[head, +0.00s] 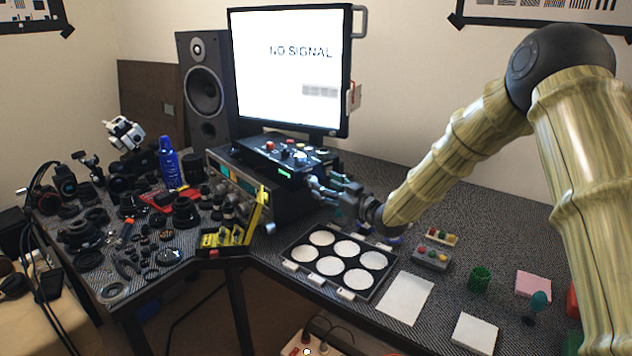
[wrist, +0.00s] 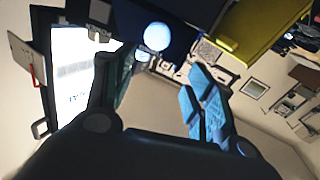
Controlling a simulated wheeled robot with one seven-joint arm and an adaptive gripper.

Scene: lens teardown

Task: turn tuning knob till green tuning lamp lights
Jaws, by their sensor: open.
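My gripper (head: 318,186) is open and empty. It is at the right end of the equipment stack under the monitor, fingers pointing left towards it. In the wrist view my gripper (wrist: 156,72) has its two fingers spread. A pale blue round disc (wrist: 157,36) shows just past the gap between them, apart from both fingers; I cannot tell for sure that it is the tuning knob. A black control box (head: 285,158) on the stack has coloured knobs on top and a small bright green patch (head: 285,172) on its front. I cannot tell whether that is the tuning lamp.
The monitor (head: 290,75) reads NO SIGNAL and stands behind the stack. A yellow bracket (head: 258,215) stands at its front. A tray of white discs (head: 288,262) lies below my gripper. Lens parts crowd the left table; a small button box (head: 430,258) sits at right.

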